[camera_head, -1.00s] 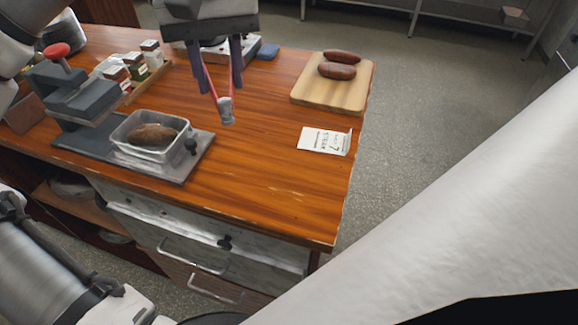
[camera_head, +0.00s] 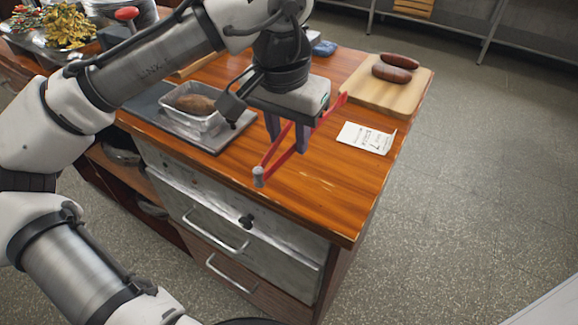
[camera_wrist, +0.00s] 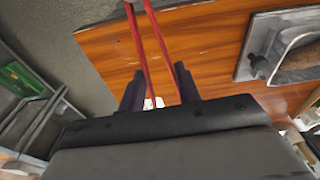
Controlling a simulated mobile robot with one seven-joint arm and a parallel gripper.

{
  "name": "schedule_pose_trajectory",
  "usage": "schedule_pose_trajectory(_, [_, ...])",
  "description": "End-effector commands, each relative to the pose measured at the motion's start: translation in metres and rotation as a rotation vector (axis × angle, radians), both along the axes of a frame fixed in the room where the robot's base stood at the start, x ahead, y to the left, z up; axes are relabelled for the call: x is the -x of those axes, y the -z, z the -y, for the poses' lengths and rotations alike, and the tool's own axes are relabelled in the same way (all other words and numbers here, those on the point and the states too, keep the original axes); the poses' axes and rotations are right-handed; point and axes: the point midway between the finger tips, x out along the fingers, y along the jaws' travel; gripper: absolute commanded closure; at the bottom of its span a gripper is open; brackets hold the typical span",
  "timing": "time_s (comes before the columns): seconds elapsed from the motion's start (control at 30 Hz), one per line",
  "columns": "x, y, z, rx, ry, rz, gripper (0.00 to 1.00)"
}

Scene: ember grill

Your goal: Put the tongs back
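The tongs (camera_head: 258,177) have two red arms joined at a grey end. My gripper (camera_head: 288,143) holds them over the wooden counter (camera_head: 310,205), near its front edge. The grey end points down toward the front left in the head view, and the red arms rise to the back right. In the wrist view the red arms of the tongs (camera_wrist: 139,45) run up from between the two dark fingers of my gripper (camera_wrist: 157,85). The fingers hide part of the arms. The tongs look clear of the counter.
A metal tray with a brown item (camera_head: 193,104) stands on a dark base at left. A cutting board (camera_head: 365,98) with two sausages (camera_head: 392,68) lies at back right. A white printed card (camera_head: 366,138) lies before it. Drawers (camera_head: 215,237) are below; the floor at right is clear.

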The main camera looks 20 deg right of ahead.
Motion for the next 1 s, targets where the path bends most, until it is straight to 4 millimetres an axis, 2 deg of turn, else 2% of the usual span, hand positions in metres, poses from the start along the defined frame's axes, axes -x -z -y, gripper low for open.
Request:
schedule_pose_trajectory(0.1, [0.000,0.023,0.000,0.001,-0.001,-0.001,0.70])
schedule_pose_trajectory(0.33, [0.000,0.044,0.000,-0.001,-0.002,-0.001,0.70])
schedule_pose_trajectory(0.53, [0.000,0.073,0.000,0.001,-0.002,-0.001,0.70])
schedule_pose_trajectory(1.0, [0.000,0.083,0.000,0.001,-0.001,-0.001,0.70])
